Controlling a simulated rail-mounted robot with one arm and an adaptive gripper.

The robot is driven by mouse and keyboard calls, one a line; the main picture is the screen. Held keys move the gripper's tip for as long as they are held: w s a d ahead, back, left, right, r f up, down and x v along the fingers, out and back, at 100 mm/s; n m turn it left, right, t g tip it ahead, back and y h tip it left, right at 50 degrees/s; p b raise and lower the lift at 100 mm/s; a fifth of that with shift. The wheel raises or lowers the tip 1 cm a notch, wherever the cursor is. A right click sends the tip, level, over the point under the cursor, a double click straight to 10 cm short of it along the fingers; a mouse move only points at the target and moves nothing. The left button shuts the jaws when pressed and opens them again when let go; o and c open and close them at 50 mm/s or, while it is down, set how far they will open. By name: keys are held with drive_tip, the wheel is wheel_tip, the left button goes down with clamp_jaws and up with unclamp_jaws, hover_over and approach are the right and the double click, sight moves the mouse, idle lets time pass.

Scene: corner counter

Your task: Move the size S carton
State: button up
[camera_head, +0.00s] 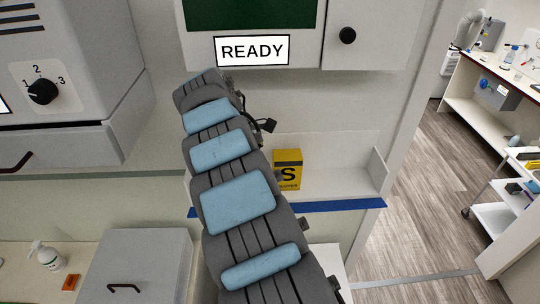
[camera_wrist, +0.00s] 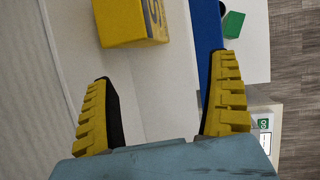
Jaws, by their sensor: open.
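The size S carton (camera_head: 288,170) is a yellow box with a dark S on its front. It stands upright on a white shelf (camera_head: 335,184) under the READY sign in the head view. In the wrist view the carton (camera_wrist: 131,22) is at the top, ahead of my gripper (camera_wrist: 161,100). My gripper is open, its yellow ribbed fingers spread wide, with nothing between them. The carton lies beyond the fingertips, apart from them. In the head view my arm covers the shelf's left part, and the fingers are hidden.
A blue strip (camera_head: 340,206) runs along the shelf's front edge, and a low side wall (camera_head: 378,170) closes its right end. The shelf right of the carton is bare. A grey machine with a dial (camera_head: 42,91) stands at left. A green object (camera_wrist: 233,24) shows beyond the blue strip.

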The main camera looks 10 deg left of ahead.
drive_tip(key=shift+s+a, duration=0.6)
drive_tip(key=shift+a, duration=0.25)
drive_tip(key=shift+s+a, duration=0.6)
drive_tip(key=shift+a, duration=0.25)
